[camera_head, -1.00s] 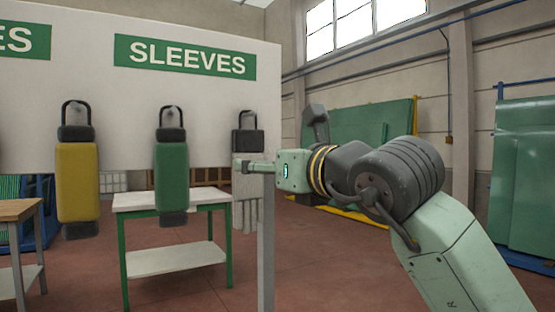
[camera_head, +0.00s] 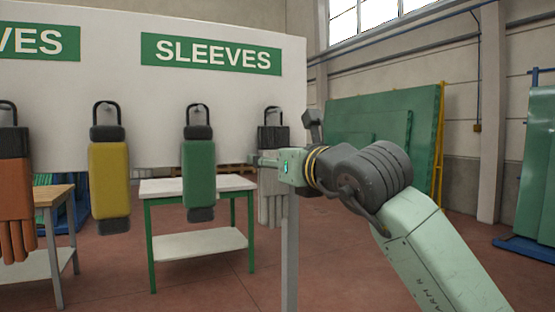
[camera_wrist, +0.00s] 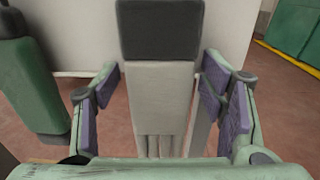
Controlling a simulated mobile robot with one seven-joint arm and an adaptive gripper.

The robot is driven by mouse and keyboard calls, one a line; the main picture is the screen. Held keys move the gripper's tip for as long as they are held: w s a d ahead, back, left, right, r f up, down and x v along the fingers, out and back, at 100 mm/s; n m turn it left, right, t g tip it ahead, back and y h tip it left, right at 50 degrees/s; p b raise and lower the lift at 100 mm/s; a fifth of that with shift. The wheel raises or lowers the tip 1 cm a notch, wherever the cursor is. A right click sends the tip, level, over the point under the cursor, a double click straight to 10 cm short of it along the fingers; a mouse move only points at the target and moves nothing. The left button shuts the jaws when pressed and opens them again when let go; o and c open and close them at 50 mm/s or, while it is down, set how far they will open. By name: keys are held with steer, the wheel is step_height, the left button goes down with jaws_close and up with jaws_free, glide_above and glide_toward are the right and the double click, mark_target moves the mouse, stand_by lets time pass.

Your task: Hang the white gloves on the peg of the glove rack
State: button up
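The white gloves (camera_head: 270,203), with a dark cuff and a black loop, hang upright at the right end of the rack panel (camera_head: 296,80). Their loop appears to be around the peg there. In the wrist view the white gloves (camera_wrist: 160,95) hang between my fingers. My gripper (camera_wrist: 162,95) is open, with a visible gap on each side of the gloves. In the head view my gripper (camera_head: 265,161) crosses in front of the gloves just below the cuff, and its far finger is partly hidden.
Green (camera_head: 199,165), yellow (camera_head: 110,175) and orange-brown (camera_head: 14,190) items hang to the left on the panel, under a SLEEVES sign (camera_head: 212,54). A white-topped table (camera_head: 200,245) stands behind. A grey post (camera_head: 290,260) rises close beside the gloves. Floor to the right is clear.

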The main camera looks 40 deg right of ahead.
steer(key=c, duration=0.9)
steer(key=shift+r, duration=0.1)
steer(key=shift+r, duration=0.45)
steer(key=shift+s, duration=0.15)
steer(key=b+v, duration=0.2)
steer(key=v, duration=0.5)
steer(key=shift+a+b, duration=0.15)
steer(key=shift+b, duration=0.15)
steer(key=shift+s, duration=0.1)
stand_by(0.3)
